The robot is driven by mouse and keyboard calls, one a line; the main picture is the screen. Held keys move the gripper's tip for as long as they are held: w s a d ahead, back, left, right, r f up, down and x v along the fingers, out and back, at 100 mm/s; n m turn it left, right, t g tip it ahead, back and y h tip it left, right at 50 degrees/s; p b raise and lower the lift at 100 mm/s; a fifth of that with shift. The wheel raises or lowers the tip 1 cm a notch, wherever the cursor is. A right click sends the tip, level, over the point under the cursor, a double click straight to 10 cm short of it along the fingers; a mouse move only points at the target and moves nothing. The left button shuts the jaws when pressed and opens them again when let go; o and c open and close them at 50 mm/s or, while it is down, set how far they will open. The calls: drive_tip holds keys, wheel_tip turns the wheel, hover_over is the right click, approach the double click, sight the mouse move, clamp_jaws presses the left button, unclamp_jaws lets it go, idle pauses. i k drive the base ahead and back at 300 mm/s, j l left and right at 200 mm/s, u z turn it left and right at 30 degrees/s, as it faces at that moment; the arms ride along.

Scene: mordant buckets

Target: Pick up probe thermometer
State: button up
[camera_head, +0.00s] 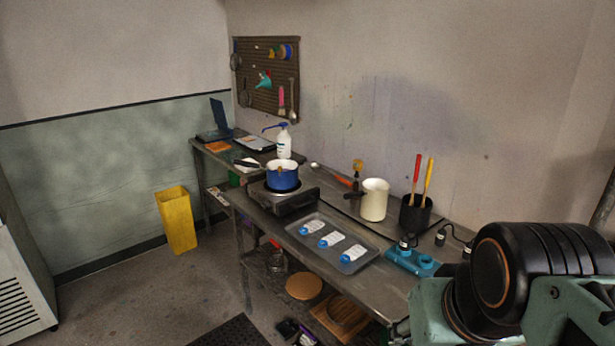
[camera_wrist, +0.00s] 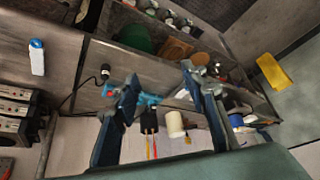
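I cannot make out a probe thermometer for certain. A small orange, round-headed item (camera_head: 358,166) shows behind the white jug (camera_head: 374,200) in the head view; it may be one, but it is too small to tell. A small yellowish item (camera_head: 280,170) shows at the blue pot (camera_head: 284,182), also unclear. In the wrist view my gripper (camera_wrist: 160,74) has its two dark fingers spread apart, with nothing held. It is above the bench, and the blue holder (camera_wrist: 149,99) shows beyond and between the fingers. In the head view the fingertips are out of view.
A yellow bin (camera_head: 176,220) stands on the floor. Open floor lies left of the bench.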

sight(357, 164)
drive_tip(key=i+j+z, duration=0.15)
drive_tip(key=i+j, duration=0.15)
drive_tip(key=i+j+z, duration=0.15)
drive_tip(key=i+j, duration=0.15)
drive_tip(key=i+j+z, duration=0.15)
drive_tip(key=i+j, duration=0.15)
drive_tip(key=i+j+z, duration=0.15)
drive_tip(key=j, duration=0.35)
drive_tip(key=i+j+z, duration=0.2)
drive_tip(key=i+j, duration=0.15)
drive_tip(key=j, duration=0.1)
